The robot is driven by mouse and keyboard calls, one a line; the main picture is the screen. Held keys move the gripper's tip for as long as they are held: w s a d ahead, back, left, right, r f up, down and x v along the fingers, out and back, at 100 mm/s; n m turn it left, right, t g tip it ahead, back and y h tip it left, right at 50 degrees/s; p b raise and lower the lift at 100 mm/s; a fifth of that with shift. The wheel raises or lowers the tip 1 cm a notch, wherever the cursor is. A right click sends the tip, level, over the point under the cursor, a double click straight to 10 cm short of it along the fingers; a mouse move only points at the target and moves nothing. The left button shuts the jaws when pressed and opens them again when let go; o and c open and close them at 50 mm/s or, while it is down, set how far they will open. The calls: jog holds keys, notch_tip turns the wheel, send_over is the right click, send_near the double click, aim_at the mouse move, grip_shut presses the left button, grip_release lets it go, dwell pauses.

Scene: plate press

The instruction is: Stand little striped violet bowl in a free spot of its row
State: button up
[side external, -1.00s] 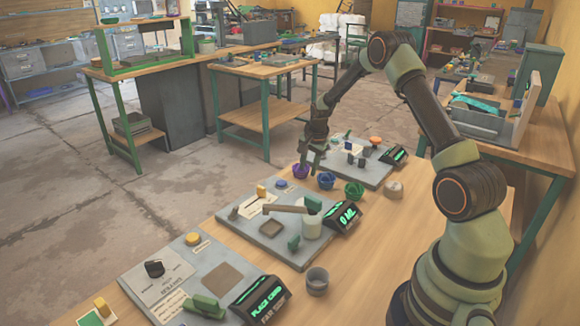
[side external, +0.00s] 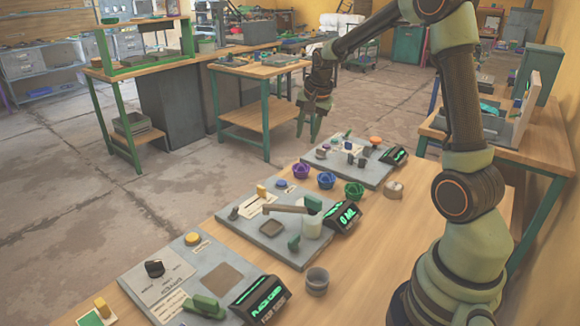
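A little violet bowl (side external: 301,171) stands upright on the wooden table at the left end of a row. A blue bowl (side external: 326,180) and a green bowl (side external: 354,190) stand beside it to the right, with small gaps between. Stripes are too small to make out clearly. My gripper (side external: 308,130) hangs in the air well above the violet bowl in the picture, apart from it. Its fingers point down and stand apart, with nothing seen between them.
A grey panel with a lever and a lit display (side external: 345,215) lies in front of the row. Another panel (side external: 350,168) lies behind it. A beige round object (side external: 393,189) stands right of the green bowl. A grey cup (side external: 317,281) stands nearer.

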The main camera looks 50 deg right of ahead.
jog(key=s+a+r+n+t, duration=0.1)
jog(key=s+a+r+n, duration=0.3)
jog(key=s+a+n, duration=0.3)
jog(key=s+a+r+n+t+y, duration=0.1)
jog(key=s+a+r+n, duration=0.3)
jog(key=a, duration=0.9)
jog(key=s+n, duration=0.3)
jog(key=s, duration=0.1)
jog(key=shift+s+a+n+y, duration=0.25)
jog(key=shift+a+n+y, duration=0.05)
jog(key=shift+a, duration=0.05)
